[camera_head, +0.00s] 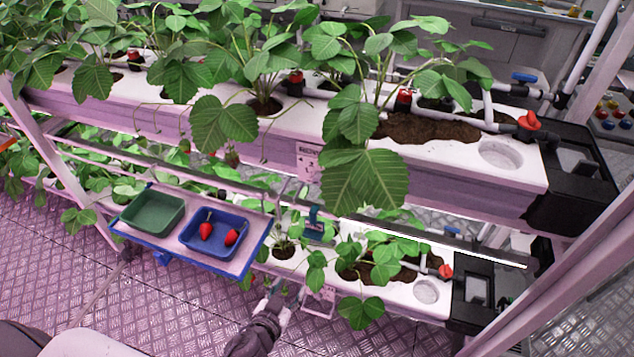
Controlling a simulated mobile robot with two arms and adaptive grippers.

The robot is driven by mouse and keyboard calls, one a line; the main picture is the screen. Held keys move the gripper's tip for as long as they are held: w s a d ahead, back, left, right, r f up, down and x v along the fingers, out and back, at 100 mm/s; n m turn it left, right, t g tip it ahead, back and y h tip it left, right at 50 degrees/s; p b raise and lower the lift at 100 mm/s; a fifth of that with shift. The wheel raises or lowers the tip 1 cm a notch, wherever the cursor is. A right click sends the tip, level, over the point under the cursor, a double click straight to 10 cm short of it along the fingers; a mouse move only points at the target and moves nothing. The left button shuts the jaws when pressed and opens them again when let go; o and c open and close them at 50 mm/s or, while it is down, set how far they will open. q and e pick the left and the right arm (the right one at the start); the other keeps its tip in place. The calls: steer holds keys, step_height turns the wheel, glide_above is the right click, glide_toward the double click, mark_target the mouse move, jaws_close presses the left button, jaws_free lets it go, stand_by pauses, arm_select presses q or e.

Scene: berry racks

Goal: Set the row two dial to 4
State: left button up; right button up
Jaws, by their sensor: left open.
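A red dial (529,122) sits on the pipe at the right end of the upper planter row (430,165). Another red dial (445,271) sits at the right end of the lower planter row (395,292). I cannot tell which one is row two, and no dial numbers are readable. My left gripper (278,299) is open, low in the picture at the front edge of the lower row. It is left of the lower dial and apart from it. Its fingertips are small and partly lost among leaves. My right gripper is not in view.
A blue-edged tray (190,255) holds a green bin (153,213) and a blue bin (215,247) with red berries, left of my gripper. Strawberry leaves (365,185) overhang both rows. A black box (578,190) stands at the upper row's end. The metal floor in front is clear.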

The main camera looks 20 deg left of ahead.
mark_target(318, 182)
arm_select(q)
step_height(318, 182, up, 21)
steer(key=w+d+n+t, duration=0.1)
steer(key=w+d+t, duration=0.15)
steer(key=t, duration=0.25)
steer(key=w+p, duration=0.1)
steer(key=w, duration=0.3)
steer(key=w+p, duration=0.2)
steer(key=w, duration=0.2)
steer(key=w+p, duration=0.1)
steer(key=w, duration=0.4)
steer(key=shift+a+r, duration=0.15)
steer(key=shift+a, duration=0.1)
steer(key=shift+w, duration=0.45)
jaws_close()
